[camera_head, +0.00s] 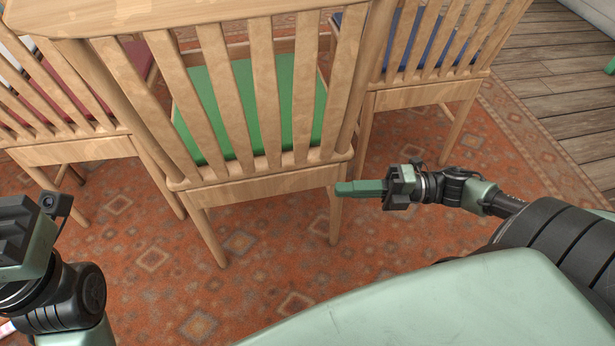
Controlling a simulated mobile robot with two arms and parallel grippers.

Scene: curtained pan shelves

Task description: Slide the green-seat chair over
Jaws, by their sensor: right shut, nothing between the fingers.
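The green-seat chair (262,187) stands in the middle of the camera_head view with its slatted wooden back towards me. Its green seat (247,100) shows between the slats. My right gripper (340,188) is shut and empty, pointing left. Its fingertips are at the lower right corner of the chair's back, by the right leg; I cannot tell whether they touch it. Part of my left arm and wrist shows at the lower left edge, apart from the chair. Its fingers are out of the picture.
A red-seat chair (75,152) stands close on the left and a blue-seat chair (425,95) close on the right. An orange patterned rug (160,270) lies under the chairs, with clear floor in front. Wooden floorboards (560,85) show at the right.

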